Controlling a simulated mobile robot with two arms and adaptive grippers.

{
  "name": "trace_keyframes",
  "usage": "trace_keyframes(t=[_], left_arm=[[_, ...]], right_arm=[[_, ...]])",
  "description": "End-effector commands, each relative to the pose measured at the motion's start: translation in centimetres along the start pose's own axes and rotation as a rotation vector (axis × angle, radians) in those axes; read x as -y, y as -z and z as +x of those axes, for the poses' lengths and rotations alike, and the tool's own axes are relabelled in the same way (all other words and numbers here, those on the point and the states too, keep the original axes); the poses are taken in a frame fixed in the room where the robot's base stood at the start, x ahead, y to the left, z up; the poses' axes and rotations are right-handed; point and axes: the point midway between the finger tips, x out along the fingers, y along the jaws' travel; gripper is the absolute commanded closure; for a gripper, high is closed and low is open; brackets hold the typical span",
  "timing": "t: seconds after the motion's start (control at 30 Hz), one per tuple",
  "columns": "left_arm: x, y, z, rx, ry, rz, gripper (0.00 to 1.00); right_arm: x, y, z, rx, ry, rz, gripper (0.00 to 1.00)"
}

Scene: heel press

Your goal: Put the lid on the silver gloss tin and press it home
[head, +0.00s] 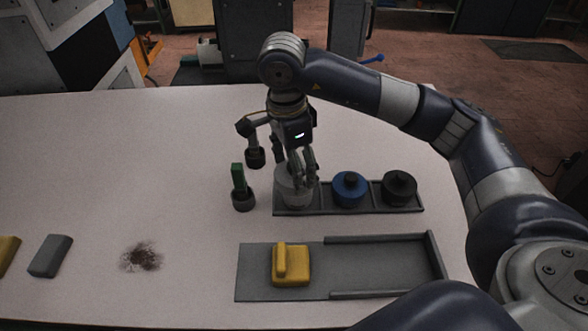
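The silver tin (290,199) stands upright in the left compartment of a dark tray (323,207). My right gripper (301,174) reaches down over it from above, with its fingers at the tin's top. The fingers cover most of the top, so I cannot tell whether the lid is on the tin or between the fingers. No separate silver lid shows elsewhere on the table. I cannot tell how far the fingers are closed. My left gripper is not in view.
In the tray are a blue tin (349,190) and a black tin (399,188). A yellow block (291,266) lies on a grey board (254,262) in front.

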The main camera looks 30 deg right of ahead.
Motion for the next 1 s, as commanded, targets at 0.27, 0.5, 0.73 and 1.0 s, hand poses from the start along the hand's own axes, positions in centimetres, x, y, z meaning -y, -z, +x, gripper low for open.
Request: trace_keyframes(t=[0.27, 0.5, 0.73, 1.0], left_arm=[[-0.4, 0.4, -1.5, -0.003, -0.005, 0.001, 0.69], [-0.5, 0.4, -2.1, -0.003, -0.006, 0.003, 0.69], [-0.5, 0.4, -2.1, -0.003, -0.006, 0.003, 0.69], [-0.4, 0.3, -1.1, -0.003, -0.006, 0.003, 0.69]], right_arm=[[1.5, 1.2, -0.6, -0.012, -0.052, 0.503, 0.44], [2.2, 1.9, -0.5, -0.028, -0.083, 0.798, 0.44], [2.4, 2.1, -0.2, -0.034, -0.091, 0.885, 0.44], [2.3, 1.9, 1.5, -0.033, -0.091, 0.884, 0.44]])
